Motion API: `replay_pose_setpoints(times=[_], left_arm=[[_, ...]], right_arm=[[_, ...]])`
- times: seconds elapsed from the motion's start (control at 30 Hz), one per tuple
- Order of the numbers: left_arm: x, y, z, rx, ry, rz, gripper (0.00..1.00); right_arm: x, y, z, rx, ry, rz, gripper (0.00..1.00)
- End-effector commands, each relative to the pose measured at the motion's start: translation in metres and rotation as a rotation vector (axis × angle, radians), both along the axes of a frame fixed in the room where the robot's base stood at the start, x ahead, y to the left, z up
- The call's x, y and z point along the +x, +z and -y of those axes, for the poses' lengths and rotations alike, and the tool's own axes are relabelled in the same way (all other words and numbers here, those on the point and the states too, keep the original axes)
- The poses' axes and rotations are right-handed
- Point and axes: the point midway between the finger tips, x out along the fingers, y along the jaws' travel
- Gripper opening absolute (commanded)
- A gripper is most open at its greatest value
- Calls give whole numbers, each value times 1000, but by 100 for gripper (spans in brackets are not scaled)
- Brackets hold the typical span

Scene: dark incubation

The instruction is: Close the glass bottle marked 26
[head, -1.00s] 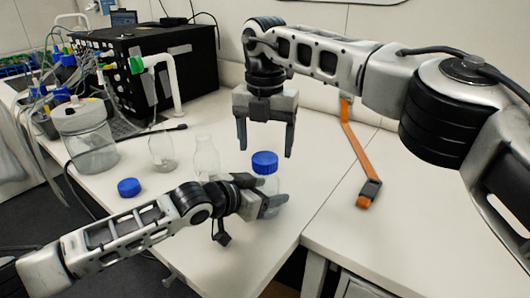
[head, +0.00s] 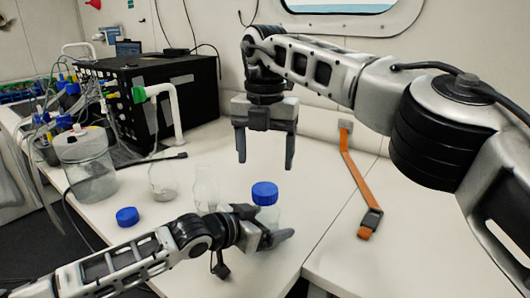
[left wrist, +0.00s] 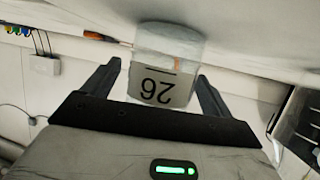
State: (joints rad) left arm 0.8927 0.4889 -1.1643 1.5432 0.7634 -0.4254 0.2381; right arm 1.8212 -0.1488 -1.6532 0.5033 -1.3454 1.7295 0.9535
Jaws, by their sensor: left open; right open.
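A clear glass bottle (head: 268,215) stands upright near the table's front with a blue cap (head: 265,192) on its top. How tight the cap sits cannot be told. In the left wrist view the bottle's label (left wrist: 158,86) reads 26, upside down. My left gripper (head: 268,226) is open, low beside the bottle, with its fingers on either side in the left wrist view (left wrist: 158,88). Part of the bottle's lower body is hidden by this gripper. My right gripper (head: 264,150) is open and empty, pointing down above and behind the bottle.
Another blue cap (head: 127,217) lies on the table (head: 240,272) at the left. An open clear bottle (head: 206,188), a flask (head: 163,181) and a large jar (head: 86,167) stand behind. A black box (head: 165,95) is at the back left. An orange strap (head: 357,185) lies at the right.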

Motion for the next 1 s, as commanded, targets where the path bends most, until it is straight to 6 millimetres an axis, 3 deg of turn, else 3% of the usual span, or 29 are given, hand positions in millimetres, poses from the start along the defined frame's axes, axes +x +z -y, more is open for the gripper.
replay_pose_setpoints(times=[0.17, 0.7, 1.0], left_arm=[[-10, 5, -12, 1, 0, -1, 86], [-85, 50, -93, 4, 1, 0, 86], [-100, 60, -108, 1, 0, -1, 86]], right_arm=[[0, -1, 0, 0, 0, 0, 73], [0, -7, 0, 0, 0, 0, 73], [0, -8, 0, 0, 0, 0, 73]])
